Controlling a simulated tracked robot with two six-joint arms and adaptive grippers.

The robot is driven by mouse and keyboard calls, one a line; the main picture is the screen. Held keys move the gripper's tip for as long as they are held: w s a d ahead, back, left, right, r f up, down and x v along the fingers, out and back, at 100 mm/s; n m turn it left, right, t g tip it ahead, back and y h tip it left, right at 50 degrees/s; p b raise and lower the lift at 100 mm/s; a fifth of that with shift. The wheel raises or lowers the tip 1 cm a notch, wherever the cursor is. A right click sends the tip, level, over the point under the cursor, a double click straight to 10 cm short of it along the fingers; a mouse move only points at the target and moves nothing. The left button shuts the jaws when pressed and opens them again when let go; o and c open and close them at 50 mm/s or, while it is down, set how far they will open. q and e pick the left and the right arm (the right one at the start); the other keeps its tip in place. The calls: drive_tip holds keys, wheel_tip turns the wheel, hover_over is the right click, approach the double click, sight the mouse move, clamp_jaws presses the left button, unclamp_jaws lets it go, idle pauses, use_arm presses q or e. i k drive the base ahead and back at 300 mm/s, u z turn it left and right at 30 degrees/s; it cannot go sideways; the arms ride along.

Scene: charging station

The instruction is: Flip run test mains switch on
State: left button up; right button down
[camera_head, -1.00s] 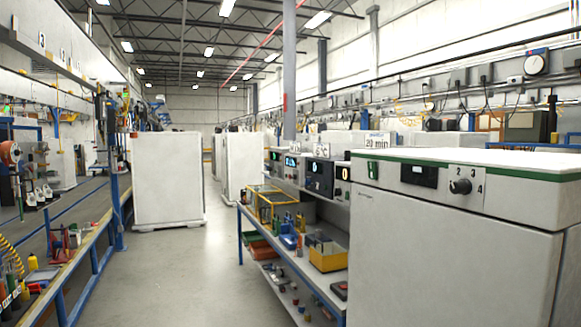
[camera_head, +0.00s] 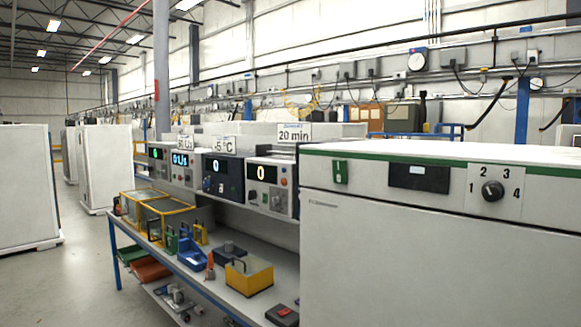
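A white appliance (camera_head: 400,250) with a green stripe fills the right of the view. A small green rocker switch (camera_head: 340,172) with white marks sits at the left of its front panel. Which way the rocker is tipped is too small to tell. Right of it is a dark display (camera_head: 419,177) with a small lit patch. Farther right is a black rotary knob (camera_head: 492,191) with the numbers 1 to 4 around it. Neither of my grippers is in view.
A workbench (camera_head: 225,295) left of the appliance carries instrument boxes (camera_head: 222,175), yellow-framed bins (camera_head: 160,212), a blue tray (camera_head: 192,255) and a yellow box (camera_head: 249,275). White cabinets (camera_head: 25,190) stand at the left. The grey floor (camera_head: 85,285) between is clear.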

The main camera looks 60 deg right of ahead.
sight(339, 166)
drive_tip(key=z, duration=0.55)
drive_tip(key=i, duration=1.2)
drive_tip(key=z, duration=1)
drive_tip(key=k, duration=0.85)
drive_tip(key=z, duration=0.15)
drive_tip(key=i, duration=0.85)
drive_tip(key=u, duration=0.1)
